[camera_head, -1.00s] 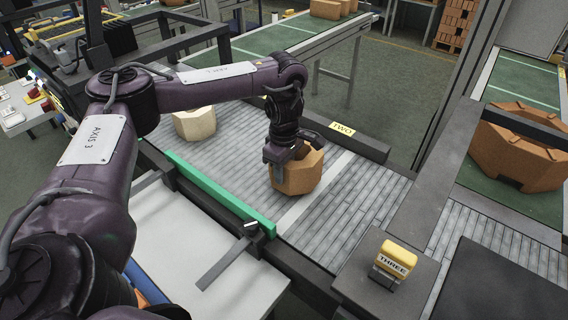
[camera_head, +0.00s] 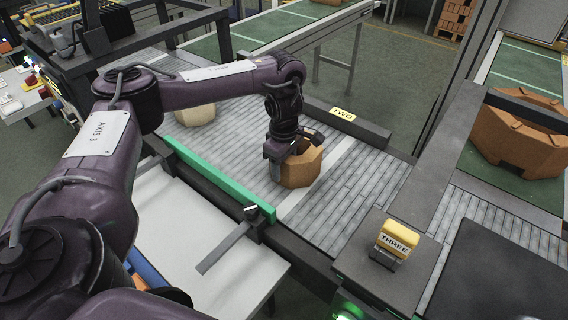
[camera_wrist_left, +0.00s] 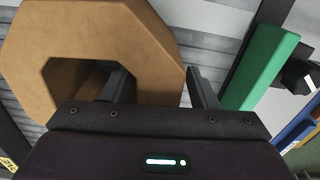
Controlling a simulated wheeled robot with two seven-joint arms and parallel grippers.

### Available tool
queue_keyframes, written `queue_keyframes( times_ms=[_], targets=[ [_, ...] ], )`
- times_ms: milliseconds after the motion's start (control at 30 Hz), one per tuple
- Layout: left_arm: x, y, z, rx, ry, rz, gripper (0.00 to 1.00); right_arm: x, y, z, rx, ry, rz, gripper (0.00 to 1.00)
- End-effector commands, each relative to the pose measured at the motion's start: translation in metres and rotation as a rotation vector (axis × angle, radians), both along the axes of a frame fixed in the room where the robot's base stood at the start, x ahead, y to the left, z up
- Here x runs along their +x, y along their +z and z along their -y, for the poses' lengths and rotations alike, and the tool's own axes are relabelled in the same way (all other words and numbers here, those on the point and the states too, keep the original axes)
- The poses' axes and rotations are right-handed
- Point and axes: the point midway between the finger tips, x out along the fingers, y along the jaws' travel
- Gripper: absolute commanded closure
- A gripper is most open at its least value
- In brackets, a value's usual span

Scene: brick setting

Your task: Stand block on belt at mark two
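The orange-brown octagonal block (camera_head: 304,170) is at the roller belt (camera_head: 345,205), close beside the pale cross strip (camera_head: 340,154) in line with the yellow TWO label (camera_head: 342,113). My left gripper (camera_head: 280,155) points down at the block's left side. In the left wrist view, the block (camera_wrist_left: 30,60) shows its face with a central hole. One finger is in the hole and the other lies along the outside, with the block's wall between them (camera_wrist_left: 160,88). Whether the block's underside touches the belt is hard to tell. My right gripper is not in view.
A green rail (camera_head: 215,178) edges the belt's near side and shows close to the outer finger in the wrist view (camera_wrist_left: 262,65). A pale block (camera_head: 196,113) sits farther left on the belt. A yellow THREE marker (camera_head: 397,240) and a large orange ring (camera_head: 520,135) are at right.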

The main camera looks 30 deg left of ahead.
Motion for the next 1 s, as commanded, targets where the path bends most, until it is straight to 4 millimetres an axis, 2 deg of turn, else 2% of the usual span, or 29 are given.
queue_keyframes(
  times_ms=[167, 267, 700, 833, 1000],
  targets=[
    [0.000, 0.002, 0.000, 0.000, 0.000, 0.001, 0.46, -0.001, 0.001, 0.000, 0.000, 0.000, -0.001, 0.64],
    [0.001, 0.010, 0.000, 0.000, -0.001, 0.002, 0.46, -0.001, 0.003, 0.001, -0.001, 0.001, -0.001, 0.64],
    [0.001, 0.094, 0.001, 0.001, -0.003, 0.005, 0.46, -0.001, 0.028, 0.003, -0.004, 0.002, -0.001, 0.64],
    [0.001, 0.111, 0.000, 0.002, -0.002, 0.004, 0.46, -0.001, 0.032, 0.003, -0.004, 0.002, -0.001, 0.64],
    [0.000, 0.121, 0.000, 0.001, -0.001, 0.001, 0.46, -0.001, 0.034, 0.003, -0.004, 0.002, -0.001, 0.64]
  ],
)
